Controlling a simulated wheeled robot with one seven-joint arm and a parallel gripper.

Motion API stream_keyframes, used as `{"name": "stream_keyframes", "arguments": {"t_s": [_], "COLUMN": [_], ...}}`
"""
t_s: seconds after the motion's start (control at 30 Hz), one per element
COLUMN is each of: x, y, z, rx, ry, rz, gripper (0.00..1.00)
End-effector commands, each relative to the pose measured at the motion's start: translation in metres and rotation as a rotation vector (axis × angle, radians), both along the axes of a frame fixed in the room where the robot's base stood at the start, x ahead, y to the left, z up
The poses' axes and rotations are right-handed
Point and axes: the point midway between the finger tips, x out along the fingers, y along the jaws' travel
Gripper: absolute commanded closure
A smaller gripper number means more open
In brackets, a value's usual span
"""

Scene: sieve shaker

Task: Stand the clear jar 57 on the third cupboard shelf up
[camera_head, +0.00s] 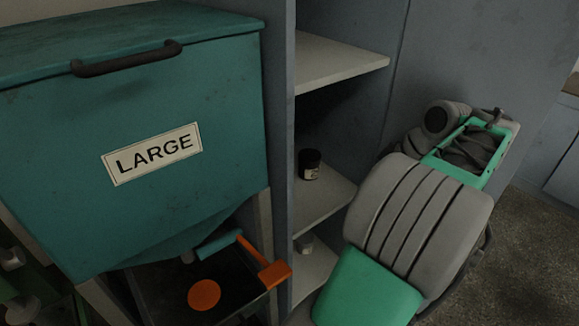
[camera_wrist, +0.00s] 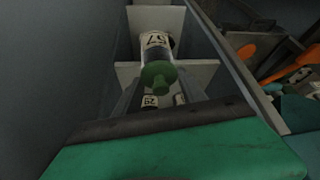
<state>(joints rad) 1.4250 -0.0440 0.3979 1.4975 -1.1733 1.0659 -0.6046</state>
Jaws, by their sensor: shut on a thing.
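The clear jar 57 (camera_wrist: 156,43) shows in the wrist view with a white label and a green stoppered end (camera_wrist: 158,74) towards the camera. My gripper (camera_wrist: 157,84) is shut on it at the green end; the grey fingers reach up on either side. The jar's long axis points along the fingers, over a pale cupboard shelf (camera_wrist: 128,73). I cannot tell whether its base touches the shelf. In the head view my grey and green arm hides the gripper and jar 57.
A dark-lidded jar (camera_head: 309,164) stands on the middle cupboard shelf (camera_head: 322,208). Another jar (camera_head: 306,244) sits lower down. An upper shelf (camera_head: 340,62) juts out above. The teal LARGE bin (camera_head: 220,100) is left of the cupboard, with an orange lever (camera_head: 273,273) below.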

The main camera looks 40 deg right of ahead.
Motion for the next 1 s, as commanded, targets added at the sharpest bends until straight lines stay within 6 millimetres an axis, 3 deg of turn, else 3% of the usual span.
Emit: {"name": "stream_keyframes", "arguments": {"t_s": [0.2, 0.4, 0.57, 0.73, 0.8, 1.0], "x": [0.066, 0.113, 0.131, 0.163, 0.16, 0.16], "y": [0.021, 0.034, 0.039, 0.049, 0.048, 0.047], "z": [0.002, 0.002, 0.001, -0.001, -0.013, -0.014], "rx": [-0.001, -0.001, 0.0, 0.001, 0.002, -0.001], "ry": [-0.001, 0.0, 0.0, 0.0, 0.002, -0.001], "rz": [0.012, 0.006, 0.003, 0.003, -0.001, -0.001], "gripper": [1.0, 1.0, 1.0, 1.0, 1.0, 1.0]}}
